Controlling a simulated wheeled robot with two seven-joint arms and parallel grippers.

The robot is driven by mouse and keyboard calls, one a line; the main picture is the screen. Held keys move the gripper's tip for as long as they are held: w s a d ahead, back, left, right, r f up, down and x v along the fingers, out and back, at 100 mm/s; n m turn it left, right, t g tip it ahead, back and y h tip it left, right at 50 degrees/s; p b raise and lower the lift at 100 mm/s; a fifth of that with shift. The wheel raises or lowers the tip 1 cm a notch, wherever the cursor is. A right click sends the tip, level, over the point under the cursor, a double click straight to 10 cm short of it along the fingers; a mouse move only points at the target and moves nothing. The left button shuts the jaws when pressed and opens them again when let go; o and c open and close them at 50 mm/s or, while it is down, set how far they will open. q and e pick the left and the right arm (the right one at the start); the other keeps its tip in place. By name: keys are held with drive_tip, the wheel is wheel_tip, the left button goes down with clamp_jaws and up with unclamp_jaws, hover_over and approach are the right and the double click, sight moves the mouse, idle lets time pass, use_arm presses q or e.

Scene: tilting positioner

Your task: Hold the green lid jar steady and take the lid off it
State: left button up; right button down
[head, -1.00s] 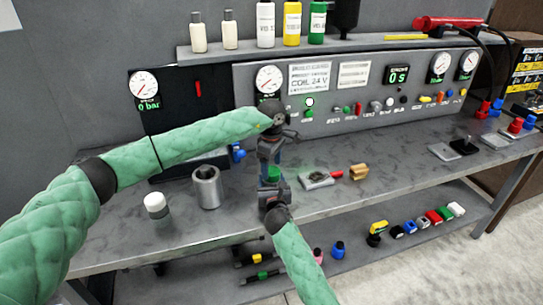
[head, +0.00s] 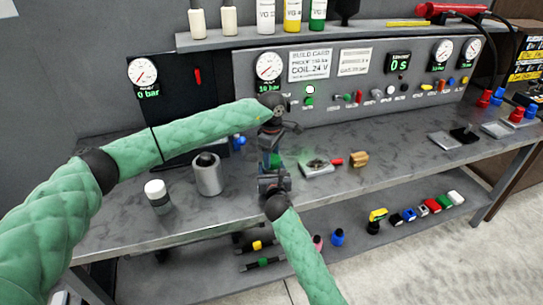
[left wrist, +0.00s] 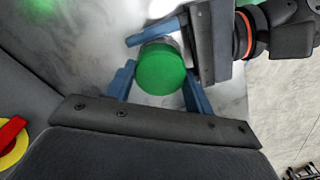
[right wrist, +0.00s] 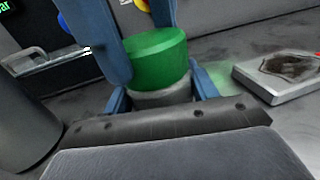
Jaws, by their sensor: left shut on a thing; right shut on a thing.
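The green lid (left wrist: 160,68) tops a small jar, whose grey body (right wrist: 160,97) shows below it in the right wrist view. In the head view the green lid (head: 275,160) is a small patch, mostly hidden between my grippers. My left gripper (head: 271,150) comes from above, with its blue fingers on both sides of the lid and shut on it. My right gripper (head: 272,178) comes from the front, lower down, and is shut around the jar body. The lid sits on or directly above the body; I see no clear gap.
A white-lidded jar (head: 157,192) and a metal cylinder (head: 207,177) stand to the left on the bench. A grey plate (head: 317,168) with a red handle and a brass block (head: 359,158) lie to the right. The control panel (head: 420,75) stands behind.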

sight(272, 158)
use_arm(q)
drive_tip(key=n, duration=0.3)
drive_tip(key=shift+n, duration=0.4)
use_arm(e)
drive_tip(key=shift+f, duration=0.1)
use_arm(q)
drive_tip(key=n, duration=0.8)
drive_tip(key=shift+r, duration=0.1)
drive_tip(key=n, duration=0.3)
drive_tip(key=shift+n, duration=0.4)
drive_tip(key=shift+r, duration=0.25)
drive_tip(key=shift+r, duration=0.35)
drive_tip(key=shift+r, duration=0.6)
drive_tip(key=shift+r, duration=1.9)
use_arm(e)
drive_tip(key=shift+c, duration=1.9)
unclamp_jaws()
